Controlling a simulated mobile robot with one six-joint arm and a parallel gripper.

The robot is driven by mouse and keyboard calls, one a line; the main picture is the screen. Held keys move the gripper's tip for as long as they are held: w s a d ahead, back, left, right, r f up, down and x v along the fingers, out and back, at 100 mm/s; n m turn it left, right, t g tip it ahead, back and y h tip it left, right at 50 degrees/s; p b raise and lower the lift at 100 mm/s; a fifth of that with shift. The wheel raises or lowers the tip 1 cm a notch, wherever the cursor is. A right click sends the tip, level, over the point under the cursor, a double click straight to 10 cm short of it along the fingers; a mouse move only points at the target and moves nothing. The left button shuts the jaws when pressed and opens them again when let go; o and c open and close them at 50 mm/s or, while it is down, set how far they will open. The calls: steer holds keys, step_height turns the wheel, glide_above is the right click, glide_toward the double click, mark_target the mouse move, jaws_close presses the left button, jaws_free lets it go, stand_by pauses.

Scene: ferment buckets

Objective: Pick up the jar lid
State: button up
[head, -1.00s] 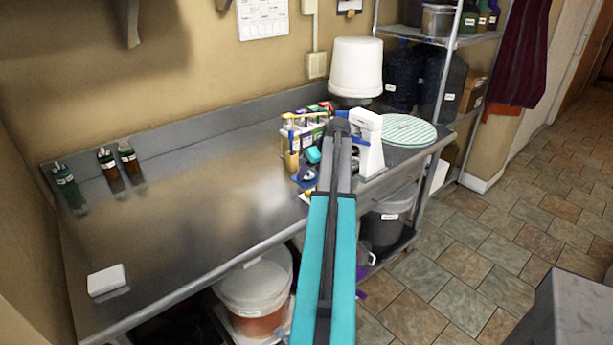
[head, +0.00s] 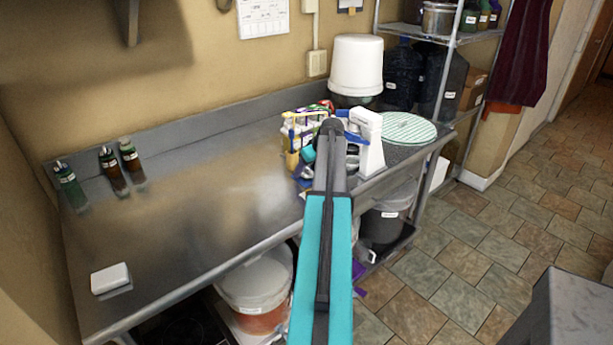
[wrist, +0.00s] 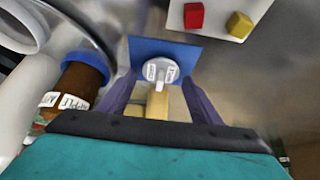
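I cannot tell for certain which thing is the jar lid. In the wrist view a small white round cap (wrist: 160,71) with a label lies over a flat blue square (wrist: 190,58), beyond the fingertips. A yellow piece (wrist: 157,105) shows below it, between the fingers. My gripper (wrist: 158,90) has its two purple fingers spread apart, with no clear contact. A jar with brown contents (wrist: 82,83) and a blue rim stands left of the fingers. In the head view my own arm hides the gripper and part of the worktop cluster.
The steel worktop (head: 210,205) is clear at its middle. A coloured caddy (head: 290,135) and a white appliance (head: 368,140) flank my arm. Red (wrist: 194,15) and yellow blocks (wrist: 239,24) sit on a white surface.

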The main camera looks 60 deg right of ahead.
mark_target(307, 168)
steer(key=c, duration=0.9)
steer(key=shift+r, duration=0.2)
steer(key=shift+c, duration=0.2)
steer(key=shift+r+b, duration=0.75)
steer(key=shift+r, duration=0.75)
steer(key=s+a+b, duration=0.1)
steer(key=s+a, duration=0.2)
steer(key=s, duration=0.1)
steer(key=s+a+r+b, duration=0.1)
steer(key=s+a, duration=0.2)
steer(key=a, duration=0.1)
steer(key=s+a+b, duration=0.1)
steer(key=s+a, duration=0.3)
steer(key=shift+s+r, duration=0.3)
